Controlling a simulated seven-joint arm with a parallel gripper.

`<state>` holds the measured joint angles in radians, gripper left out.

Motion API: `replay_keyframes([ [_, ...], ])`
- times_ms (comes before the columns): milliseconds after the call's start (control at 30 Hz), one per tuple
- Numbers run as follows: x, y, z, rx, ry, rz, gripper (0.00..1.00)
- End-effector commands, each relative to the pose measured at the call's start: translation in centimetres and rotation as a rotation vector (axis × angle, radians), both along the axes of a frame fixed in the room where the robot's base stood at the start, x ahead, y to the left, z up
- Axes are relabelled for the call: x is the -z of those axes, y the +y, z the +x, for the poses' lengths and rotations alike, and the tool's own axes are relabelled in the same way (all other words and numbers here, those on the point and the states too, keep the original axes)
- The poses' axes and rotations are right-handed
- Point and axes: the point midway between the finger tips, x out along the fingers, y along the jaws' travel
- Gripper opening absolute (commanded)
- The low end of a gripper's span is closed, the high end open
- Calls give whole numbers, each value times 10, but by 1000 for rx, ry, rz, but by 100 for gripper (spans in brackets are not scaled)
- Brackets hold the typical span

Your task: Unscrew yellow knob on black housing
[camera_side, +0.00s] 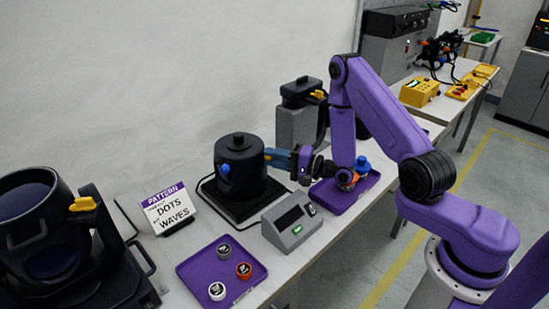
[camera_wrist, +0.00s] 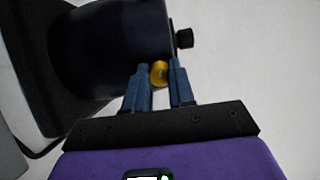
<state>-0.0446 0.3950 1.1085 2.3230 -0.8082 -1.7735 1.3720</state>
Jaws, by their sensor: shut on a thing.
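The black housing (camera_side: 240,168) is a round, upright can on a dark base, with a black cap on top and a blue knob (camera_side: 225,170) on its front. In the wrist view the housing (camera_wrist: 110,50) fills the upper left. The yellow knob (camera_wrist: 159,73) sits at the housing's side, between my gripper's blue fingers (camera_wrist: 160,80). In the side view, my gripper (camera_side: 274,157) reaches the housing's right side, and only a sliver of yellow shows at the fingertips. My gripper is shut on the yellow knob. Its joint with the housing is hard to make out.
A grey box with a dark display (camera_side: 291,221) stands in front of the housing. A purple tray (camera_side: 205,263) with three small round pieces lies at the front. A sign (camera_side: 169,209) and a large black lamp (camera_side: 45,235) are to the left. Another purple tray (camera_side: 345,200) lies beneath my arm.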

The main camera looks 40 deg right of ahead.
Motion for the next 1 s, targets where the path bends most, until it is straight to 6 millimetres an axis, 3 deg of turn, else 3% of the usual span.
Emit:
replay_keyframes([
  [1000, 0, 0, 1, 2, -398, -848, 0],
])
